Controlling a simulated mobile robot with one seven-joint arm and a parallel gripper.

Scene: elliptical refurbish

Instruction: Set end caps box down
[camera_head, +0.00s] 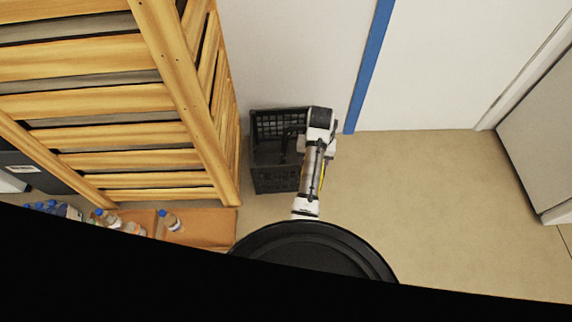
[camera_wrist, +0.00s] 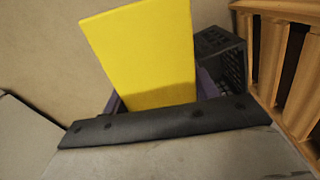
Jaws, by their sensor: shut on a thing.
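In the wrist view a flat yellow panel (camera_wrist: 145,50) stands close in front of the camera, with purple edges (camera_wrist: 207,85) showing at its sides. I take it for the end caps box, held by my gripper. In the head view only a thin yellow strip (camera_head: 323,178) shows beside my arm. My gripper (camera_head: 296,138) is at the right side of a black crate, seen from above. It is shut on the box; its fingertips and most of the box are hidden. I cannot tell whether the box touches anything below.
The black slatted crate (camera_head: 262,178) stands on the floor against the white wall; it also shows in the wrist view (camera_wrist: 232,75). A wooden slatted rack (camera_head: 110,105) is at left, with bottles in cardboard boxes (camera_head: 205,230) below. The floor (camera_head: 430,200) at right is clear.

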